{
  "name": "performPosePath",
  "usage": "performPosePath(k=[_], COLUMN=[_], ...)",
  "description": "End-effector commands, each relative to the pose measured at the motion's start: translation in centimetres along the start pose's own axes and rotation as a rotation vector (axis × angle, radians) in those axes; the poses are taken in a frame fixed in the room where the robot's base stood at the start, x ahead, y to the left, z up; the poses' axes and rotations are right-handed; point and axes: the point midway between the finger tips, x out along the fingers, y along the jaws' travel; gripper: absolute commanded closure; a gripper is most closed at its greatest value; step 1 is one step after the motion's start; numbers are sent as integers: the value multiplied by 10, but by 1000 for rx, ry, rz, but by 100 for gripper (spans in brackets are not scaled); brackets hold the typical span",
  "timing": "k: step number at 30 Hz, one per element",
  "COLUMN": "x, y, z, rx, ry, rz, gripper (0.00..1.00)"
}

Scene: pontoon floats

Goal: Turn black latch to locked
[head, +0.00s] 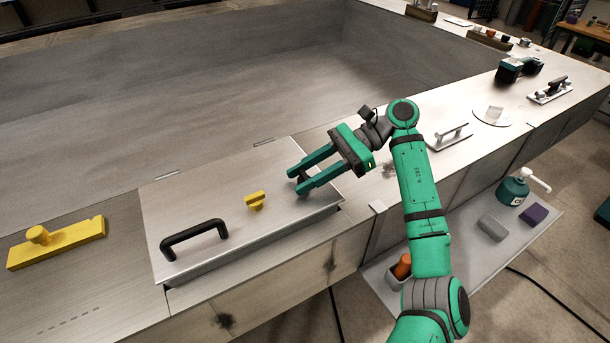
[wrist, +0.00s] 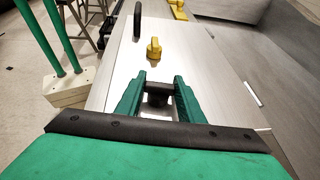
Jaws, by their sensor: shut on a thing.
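The black latch (head: 303,179) is on the right part of a brushed-metal lid (head: 185,192), mostly hidden by my fingers in the head view. In the wrist view, the dark latch (wrist: 157,98) shows between my two green fingers. My gripper (head: 296,181) reaches in from the right and is shut on the latch, with its fingertips low over the lid; the gripper also shows in the wrist view (wrist: 160,79). The latch's exact angle and any locked mark cannot be made out.
A yellow knob (head: 255,201) stands left of my gripper on the lid, with a black bar handle (head: 194,239) beyond it. A yellow float tool (head: 57,243) lies at far left. A metal-handled trowel (head: 450,136) lies on the ledge to the right.

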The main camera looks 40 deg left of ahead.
Motion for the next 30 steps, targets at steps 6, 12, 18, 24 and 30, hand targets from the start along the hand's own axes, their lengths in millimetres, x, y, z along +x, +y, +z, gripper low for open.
performPosePath(k=[6,12,18,24,30], x=[-1,0,1,1,0], y=[-1,-1,-1,-1,0], z=[0,0,0,0,-1], rx=[-35,-55,-60,-60,-59], ry=[4,2,1,1,1], rz=[90,135,147,147,145], gripper=[88,88,88,88,47])
